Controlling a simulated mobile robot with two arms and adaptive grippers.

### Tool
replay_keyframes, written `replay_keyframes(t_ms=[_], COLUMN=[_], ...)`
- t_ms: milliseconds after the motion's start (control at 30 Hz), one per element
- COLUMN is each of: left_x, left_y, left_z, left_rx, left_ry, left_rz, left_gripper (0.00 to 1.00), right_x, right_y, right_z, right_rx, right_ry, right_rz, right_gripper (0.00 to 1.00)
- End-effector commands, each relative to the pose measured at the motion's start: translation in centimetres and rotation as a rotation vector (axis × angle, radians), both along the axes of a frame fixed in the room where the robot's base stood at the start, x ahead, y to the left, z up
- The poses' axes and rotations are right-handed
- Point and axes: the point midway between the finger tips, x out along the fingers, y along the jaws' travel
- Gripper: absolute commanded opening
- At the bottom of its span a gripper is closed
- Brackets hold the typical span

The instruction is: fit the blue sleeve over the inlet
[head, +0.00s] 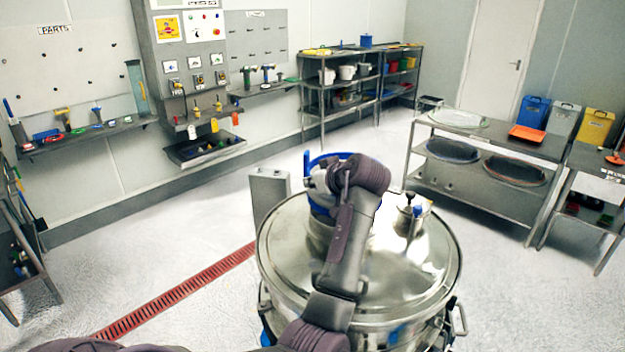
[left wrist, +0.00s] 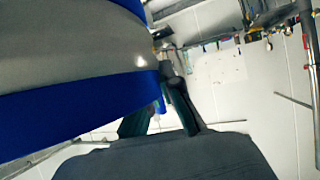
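The blue sleeve (head: 320,210) has blue bands and a grey middle. In the head view it stands over the inlet (head: 316,237), a metal collar on the round steel lid. My left arm hides part of both, so I cannot tell whether the sleeve is seated or just above. My left gripper (head: 322,180) is at the sleeve's upper part. In the left wrist view the sleeve (left wrist: 70,70) fills the left side, and the gripper fingers (left wrist: 160,108) are close together at its edge, with a bit of blue between them. My right gripper is not in view.
The steel sifter lid (head: 425,270) also carries a smaller fitting (head: 410,212) on the right. A grey box post (head: 269,190) stands behind the lid. Shelves (head: 340,75) and a steel table (head: 490,135) stand farther back, with clear floor between.

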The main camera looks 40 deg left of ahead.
Motion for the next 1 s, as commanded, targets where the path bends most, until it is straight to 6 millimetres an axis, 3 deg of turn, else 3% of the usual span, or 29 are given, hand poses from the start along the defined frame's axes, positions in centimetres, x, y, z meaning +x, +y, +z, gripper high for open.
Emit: replay_keyframes(t_ms=[400,1000], left_x=[0.0,0.1], left_y=[0.0,-0.1], left_z=[-4.0,-4.3], left_rx=[0.001,-0.001], left_ry=[-0.002,-0.002], left_rz=[0.0,-0.002], left_gripper=[0.0,0.0], right_x=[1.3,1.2], right_y=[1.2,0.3], right_z=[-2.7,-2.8], right_rx=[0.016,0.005], right_ry=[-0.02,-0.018], right_rz=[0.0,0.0], right_gripper=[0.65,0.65])
